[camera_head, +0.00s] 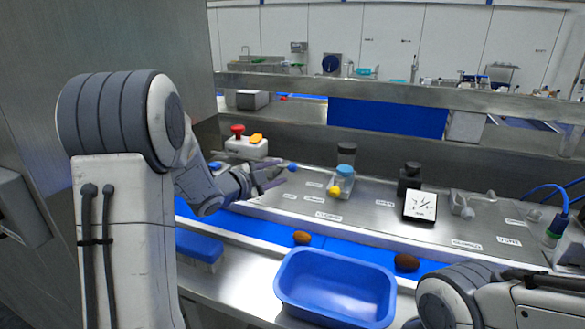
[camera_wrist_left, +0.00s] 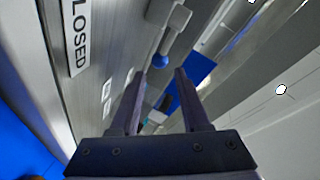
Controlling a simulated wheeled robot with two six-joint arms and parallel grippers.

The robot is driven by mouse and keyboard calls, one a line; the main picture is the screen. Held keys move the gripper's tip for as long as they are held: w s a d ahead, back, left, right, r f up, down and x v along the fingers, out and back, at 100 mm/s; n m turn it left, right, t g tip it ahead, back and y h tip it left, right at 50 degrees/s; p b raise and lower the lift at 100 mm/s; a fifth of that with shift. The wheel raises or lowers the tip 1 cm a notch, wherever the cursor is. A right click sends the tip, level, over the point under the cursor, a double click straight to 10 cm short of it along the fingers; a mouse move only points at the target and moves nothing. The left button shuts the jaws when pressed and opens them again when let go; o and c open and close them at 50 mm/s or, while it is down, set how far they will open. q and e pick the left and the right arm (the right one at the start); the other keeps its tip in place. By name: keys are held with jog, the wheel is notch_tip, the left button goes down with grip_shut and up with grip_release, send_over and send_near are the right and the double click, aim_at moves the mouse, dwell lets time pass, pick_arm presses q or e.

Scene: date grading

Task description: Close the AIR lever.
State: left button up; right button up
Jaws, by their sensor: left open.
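A small blue ball knob (camera_head: 292,168) shows just beyond my left gripper (camera_head: 272,177) in the head view. In the left wrist view, a grey lever (camera_wrist_left: 176,32) ends in this blue ball (camera_wrist_left: 160,60), which appears between the tips of my left gripper (camera_wrist_left: 159,73). The jaws are open and hold nothing; whether they touch the knob cannot be told. Other levers have a yellow knob (camera_head: 334,190) and a grey knob (camera_head: 467,212). I cannot read an AIR label. My right gripper is out of view.
A box with a red button (camera_head: 237,131) stands behind my left gripper. A blue bin (camera_head: 335,287) stands in front, by a blue belt (camera_head: 350,247) carrying brown dates (camera_head: 407,262). A black-and-white display (camera_head: 420,205) stands on the metal panel. A rail crosses behind.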

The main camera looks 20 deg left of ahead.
aim_at(291, 168)
pick_arm(q)
jog(key=p+x, duration=0.2)
jog(key=x, duration=0.5)
jog(key=shift+d, duration=0.15)
jog(key=shift+w+d+f+p, duration=0.1)
jog(key=shift+w+f+p, duration=0.15)
jog(key=shift+w, duration=0.2)
jog(key=shift+c, duration=0.3)
grip_shut()
dwell(0.5)
